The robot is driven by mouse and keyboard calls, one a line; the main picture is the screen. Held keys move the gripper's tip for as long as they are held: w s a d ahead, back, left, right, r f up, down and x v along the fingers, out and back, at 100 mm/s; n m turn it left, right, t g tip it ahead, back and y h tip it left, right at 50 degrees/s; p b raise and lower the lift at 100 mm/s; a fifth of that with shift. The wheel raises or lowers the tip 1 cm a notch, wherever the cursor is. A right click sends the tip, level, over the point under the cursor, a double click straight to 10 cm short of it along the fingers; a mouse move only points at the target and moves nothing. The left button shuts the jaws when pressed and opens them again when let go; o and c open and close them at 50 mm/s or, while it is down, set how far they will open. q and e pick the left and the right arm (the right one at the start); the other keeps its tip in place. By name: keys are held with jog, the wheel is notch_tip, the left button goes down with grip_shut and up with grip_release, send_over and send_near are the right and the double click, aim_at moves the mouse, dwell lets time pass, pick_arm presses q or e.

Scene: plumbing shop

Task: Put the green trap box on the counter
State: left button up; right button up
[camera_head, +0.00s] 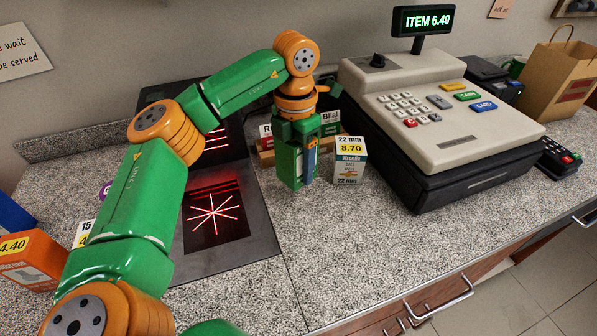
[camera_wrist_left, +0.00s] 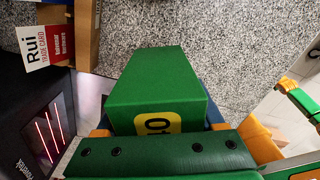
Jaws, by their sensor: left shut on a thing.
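The green trap box (camera_head: 288,166) is upright in my left gripper (camera_head: 311,160), over the granite counter (camera_head: 330,230) between the scanner and the cash register. My left gripper is shut on it, and a blue finger pad shows along its side. In the left wrist view the green box (camera_wrist_left: 160,75) fills the middle, with a yellow label partly hidden by the gripper's edge. I cannot tell whether its bottom touches the counter. My right gripper is not clearly seen.
A white box (camera_head: 349,160) marked 22 mm 8.70 stands just right of the green box. The cash register (camera_head: 440,130) stands further right. The scanner plate (camera_head: 225,250) lies left. A card holder (camera_head: 266,156) stands behind. Counter in front is clear. An orange box (camera_head: 30,262) is far left.

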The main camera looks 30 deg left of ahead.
pick_arm(q)
jog(key=shift+w+a+f, duration=0.45)
jog(key=shift+w+f, duration=0.2)
jog(key=shift+f, duration=0.2)
jog(key=f+p, duration=0.2)
jog(key=f, duration=0.1)
jog(key=shift+w+a+f, duration=0.15)
jog(key=shift+a+f, duration=0.05)
jog(key=shift+w+f, duration=0.15)
jog(key=shift+f, duration=0.25)
jog(key=shift+f, duration=0.1)
jog(key=o, duration=1.6)
notch_tip(320, 180, up, 12)
jog(key=shift+r+b, duration=0.2)
jog(key=shift+b, duration=0.35)
